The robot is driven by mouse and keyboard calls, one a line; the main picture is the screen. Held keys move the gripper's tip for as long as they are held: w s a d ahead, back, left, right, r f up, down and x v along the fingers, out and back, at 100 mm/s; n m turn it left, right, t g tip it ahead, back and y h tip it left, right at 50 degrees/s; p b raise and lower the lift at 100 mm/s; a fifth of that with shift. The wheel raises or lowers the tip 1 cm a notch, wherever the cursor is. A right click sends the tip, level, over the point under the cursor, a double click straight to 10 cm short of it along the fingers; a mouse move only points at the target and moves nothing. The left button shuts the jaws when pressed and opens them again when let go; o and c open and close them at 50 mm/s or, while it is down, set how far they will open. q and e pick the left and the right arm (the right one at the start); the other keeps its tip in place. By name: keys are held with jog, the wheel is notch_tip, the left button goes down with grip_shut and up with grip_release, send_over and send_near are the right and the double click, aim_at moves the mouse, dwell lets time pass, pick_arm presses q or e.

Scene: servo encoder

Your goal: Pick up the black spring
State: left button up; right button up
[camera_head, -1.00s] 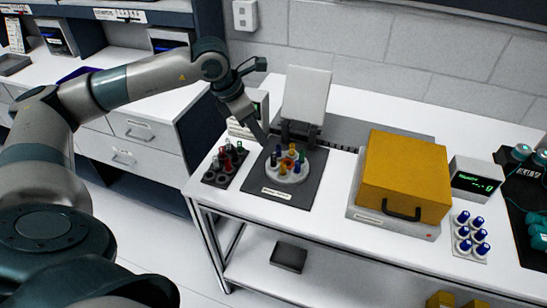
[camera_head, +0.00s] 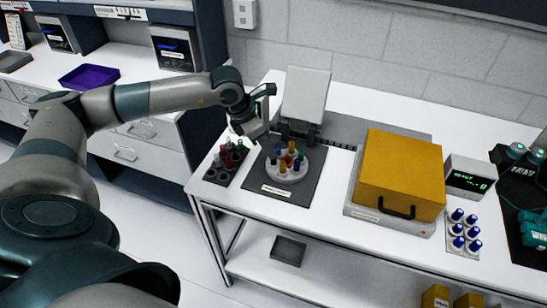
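I cannot make out a black spring for sure in this view. My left gripper (camera_head: 259,132) is above the left back part of the white bench, just behind a dark rack (camera_head: 212,177) of small colour-capped vials and a round white carousel (camera_head: 287,173). The carousel holds several vials with coloured caps and sits on a dark square base (camera_head: 298,193). The gripper's fingers are small and partly hidden by its wrist, so I cannot tell whether they are open or hold anything.
A yellow box (camera_head: 400,170) with a black handle stands right of the carousel. A white upright panel (camera_head: 305,92) stands behind it. A small display unit (camera_head: 470,177), blue-capped vials (camera_head: 457,230) and a black mat (camera_head: 528,250) are at the right. Bare bench (camera_head: 335,215) lies in front.

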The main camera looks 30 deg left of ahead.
aim_at(274, 160)
pick_arm(q)
jog(key=shift+w+d+f+p, duration=0.1)
jog(key=shift+f+p, duration=0.2)
jog(key=shift+p, duration=0.05)
jog(key=shift+p+x, duration=0.5)
jog(key=shift+x, duration=0.55)
jog(key=shift+w+f, duration=0.15)
jog(key=shift+f, duration=0.45)
grip_shut()
